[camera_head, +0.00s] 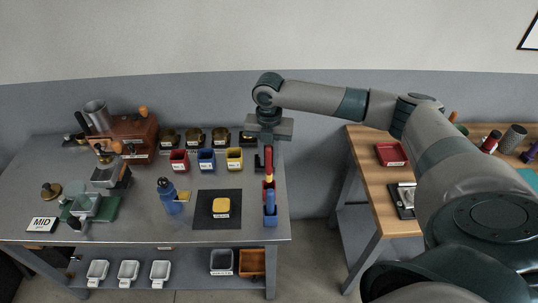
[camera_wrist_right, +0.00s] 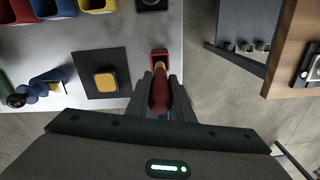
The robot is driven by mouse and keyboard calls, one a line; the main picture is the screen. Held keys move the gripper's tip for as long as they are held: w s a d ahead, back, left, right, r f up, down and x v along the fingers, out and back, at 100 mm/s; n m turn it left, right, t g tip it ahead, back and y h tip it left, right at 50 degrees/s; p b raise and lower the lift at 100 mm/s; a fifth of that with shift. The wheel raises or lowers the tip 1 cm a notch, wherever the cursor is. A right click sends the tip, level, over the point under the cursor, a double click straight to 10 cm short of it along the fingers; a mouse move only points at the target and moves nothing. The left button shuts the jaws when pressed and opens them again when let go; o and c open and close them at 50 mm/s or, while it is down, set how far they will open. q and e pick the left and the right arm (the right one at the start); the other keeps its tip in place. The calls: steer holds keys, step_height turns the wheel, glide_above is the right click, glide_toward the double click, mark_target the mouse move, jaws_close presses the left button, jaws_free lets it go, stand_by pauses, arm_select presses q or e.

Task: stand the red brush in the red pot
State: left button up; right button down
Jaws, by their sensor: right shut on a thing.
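My right gripper (camera_head: 269,145) points down over the right end of the grey table, shut on the red brush (camera_head: 269,161). In the right wrist view the red brush (camera_wrist_right: 159,92) lies between the two fingers (camera_wrist_right: 160,75). The brush is upright, with its yellow lower part at the mouth of the red pot (camera_head: 268,185), which also shows in the right wrist view (camera_wrist_right: 159,52). I cannot tell how deep it sits or whether it touches the pot. My left gripper is out of view.
A blue brush (camera_head: 270,197) stands in a blue pot (camera_head: 270,218) just in front of the red pot. The table's right edge is close by.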

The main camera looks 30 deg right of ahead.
mark_target(269, 171)
steer(key=shift+f+b, duration=0.55)
steer(key=shift+f, duration=1.85)
steer(key=shift+f, duration=1.5)
steer(key=c, duration=1.5)
jaws_free()
steer(key=shift+o, duration=0.2)
steer(key=shift+r, duration=0.1)
steer(key=shift+r+b, duration=0.45)
step_height(269, 171, up, 16)
steer(key=b, duration=0.4)
steer(key=shift+r, duration=0.2)
steer(key=shift+f, duration=0.1)
